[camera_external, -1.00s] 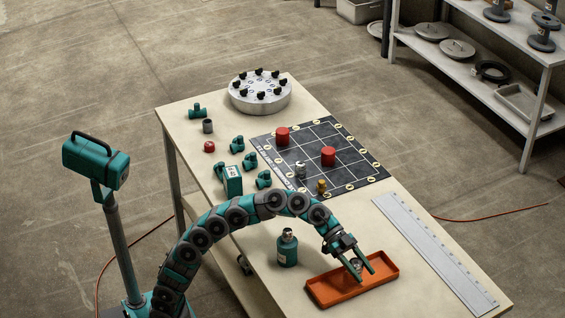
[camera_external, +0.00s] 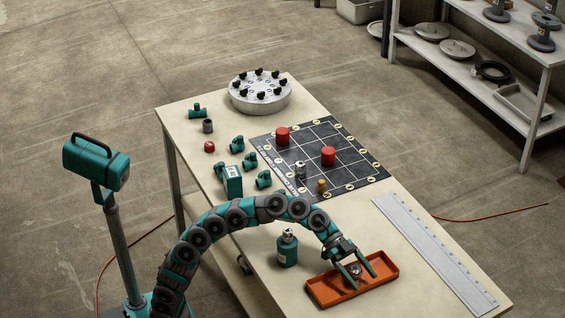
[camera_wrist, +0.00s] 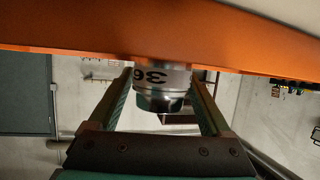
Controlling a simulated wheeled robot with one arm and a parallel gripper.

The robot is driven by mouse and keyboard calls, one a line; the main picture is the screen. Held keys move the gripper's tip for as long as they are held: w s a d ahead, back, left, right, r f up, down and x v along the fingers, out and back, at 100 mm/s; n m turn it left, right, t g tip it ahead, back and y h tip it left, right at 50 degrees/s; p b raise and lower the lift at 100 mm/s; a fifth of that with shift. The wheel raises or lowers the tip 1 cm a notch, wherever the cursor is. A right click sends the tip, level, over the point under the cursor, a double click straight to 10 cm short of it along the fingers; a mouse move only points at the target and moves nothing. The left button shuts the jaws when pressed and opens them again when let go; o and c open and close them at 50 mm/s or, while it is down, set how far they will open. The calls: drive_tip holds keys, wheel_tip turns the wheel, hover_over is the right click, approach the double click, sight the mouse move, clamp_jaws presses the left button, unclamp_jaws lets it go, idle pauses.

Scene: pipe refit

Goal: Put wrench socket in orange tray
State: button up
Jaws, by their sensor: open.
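The wrench socket (camera_external: 354,270) is a small silver cylinder. It is at the orange tray (camera_external: 319,291), between my fingers and apparently resting on the tray floor. My gripper (camera_external: 364,282) is open, pointing down into the tray with a finger on either side of the socket. In the wrist view the socket (camera_wrist: 161,78) shows a "36" marking and sits between the two spread fingers, against the orange tray (camera_wrist: 60,42). Its contact with the tray is partly hidden by the fingers in the external view.
A teal bottle (camera_external: 288,249) stands left of the tray. A long steel ruler (camera_external: 435,252) lies to the right. A dark grid mat (camera_external: 310,145) holds red cylinders and small parts. Teal fittings, a box and a flange (camera_external: 260,97) stand farther back.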

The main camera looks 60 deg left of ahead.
drive_tip(key=shift+r, duration=0.15)
drive_tip(key=shift+a+r, duration=0.1)
drive_tip(key=v, duration=1.1)
drive_tip(key=shift+a, duration=0.35)
